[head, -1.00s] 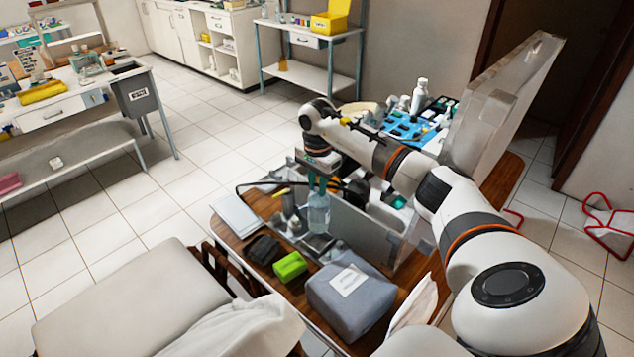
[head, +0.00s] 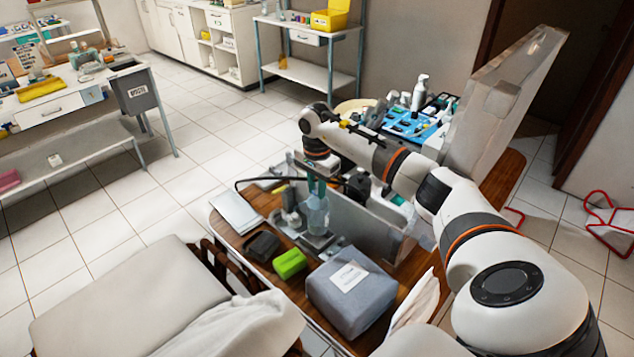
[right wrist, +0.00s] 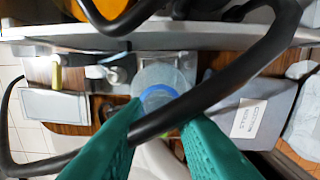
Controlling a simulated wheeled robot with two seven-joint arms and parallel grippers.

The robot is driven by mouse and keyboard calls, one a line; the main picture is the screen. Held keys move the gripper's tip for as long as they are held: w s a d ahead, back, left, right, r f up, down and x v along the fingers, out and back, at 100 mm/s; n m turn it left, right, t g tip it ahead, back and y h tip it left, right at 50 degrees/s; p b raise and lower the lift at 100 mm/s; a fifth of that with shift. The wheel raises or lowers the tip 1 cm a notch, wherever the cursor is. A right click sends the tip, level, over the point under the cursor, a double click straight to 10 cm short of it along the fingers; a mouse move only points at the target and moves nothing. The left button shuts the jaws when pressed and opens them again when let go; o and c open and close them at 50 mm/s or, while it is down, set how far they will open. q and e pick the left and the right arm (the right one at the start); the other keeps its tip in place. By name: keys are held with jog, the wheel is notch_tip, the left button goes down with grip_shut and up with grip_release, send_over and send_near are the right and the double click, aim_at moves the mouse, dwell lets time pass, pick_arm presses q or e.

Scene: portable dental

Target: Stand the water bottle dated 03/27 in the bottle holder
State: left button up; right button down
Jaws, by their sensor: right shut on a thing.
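A clear water bottle (head: 317,217) hangs roughly upright below my right gripper (head: 316,186) at the front of the grey unit. The gripper's green fingers are shut on its top. In the right wrist view the fingers (right wrist: 165,135) close around the bottle's blue neck ring (right wrist: 158,97), with the clear body (right wrist: 165,77) beyond. A black hose crosses in front of it there. The date on the bottle cannot be read. Grey metal fittings (head: 318,241) lie just below the bottle; I cannot tell which part is the holder, or whether the bottle touches it. My left gripper is not in view.
On the wooden table are a grey-blue pouch (head: 350,309) with a label, a green box (head: 290,264), a black item (head: 262,246) and a white pad (head: 236,212). The grey case wall (head: 365,228) stands right behind the bottle. A black hose (right wrist: 225,75) lies close to the fingers.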

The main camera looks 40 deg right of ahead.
aim_at(317, 202)
jog(key=shift+f, duration=0.2)
dwell(0.4)
jog(key=shift+f+b, duration=1.35)
jog(key=shift+f, duration=0.2)
jog(key=shift+f+b, duration=0.75)
jog(key=shift+f, duration=0.25)
jog(key=c, duration=1.1)
grip_release()
